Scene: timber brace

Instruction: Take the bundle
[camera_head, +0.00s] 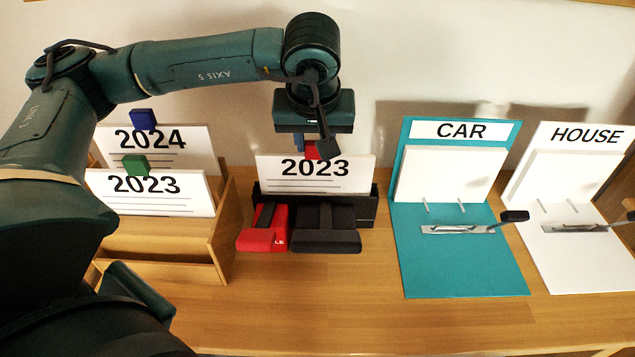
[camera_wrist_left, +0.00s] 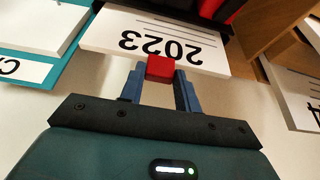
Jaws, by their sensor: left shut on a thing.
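A white bundle headed 2023 (camera_head: 276,172) stands upright in a black holder (camera_head: 366,208) at the middle of the table. A red tab (camera_head: 312,151) sticks up from its top edge. My left gripper (camera_head: 314,143) points down from above and is shut on the red tab. In the left wrist view, the gripper's blue fingers (camera_wrist_left: 160,88) sit on either side of the red tab (camera_wrist_left: 160,67), with the 2023 page (camera_wrist_left: 205,50) beyond. The bundle's lower edge is hidden by the holder. My right gripper is not in view.
A wooden rack (camera_head: 225,232) at left holds a 2024 bundle (camera_head: 195,142) with a blue tab and a 2023 bundle (camera_head: 190,195) with a green tab. Red (camera_head: 262,240) and black (camera_head: 325,241) objects lie before the holder. CAR (camera_head: 465,265) and HOUSE (camera_head: 585,265) boards stand right.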

